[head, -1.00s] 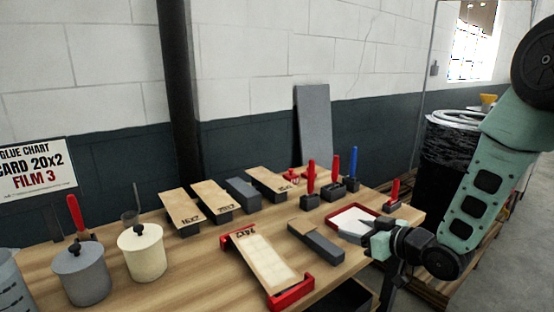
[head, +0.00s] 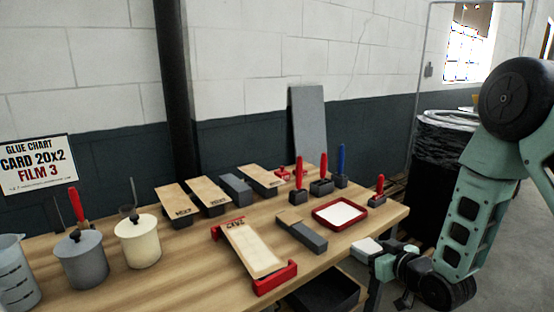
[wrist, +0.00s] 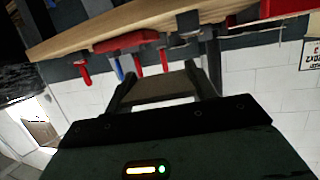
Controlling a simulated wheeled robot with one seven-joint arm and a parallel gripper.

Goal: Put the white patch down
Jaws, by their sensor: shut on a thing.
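My gripper (head: 384,250) is shut on the white patch (head: 366,246), a small pale flat piece that sticks out to the left of the jaws. In the head view it shows in front of the table's right front edge. In the wrist view the patch (wrist: 160,90) looks dull brown-grey between the two dark fingers (wrist: 157,86). A red tray (head: 322,222) with a white floor lies on the table behind the gripper, apart from it. The patch's far side is hidden.
Red- and blue-handled tools (head: 321,187) stand behind the tray. A grey block (head: 302,236) and a red-ended wooden board (head: 290,274) lie left of it. Pots (head: 80,262) crowd the left. A dark bin (head: 330,292) sits below the table (head: 150,285).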

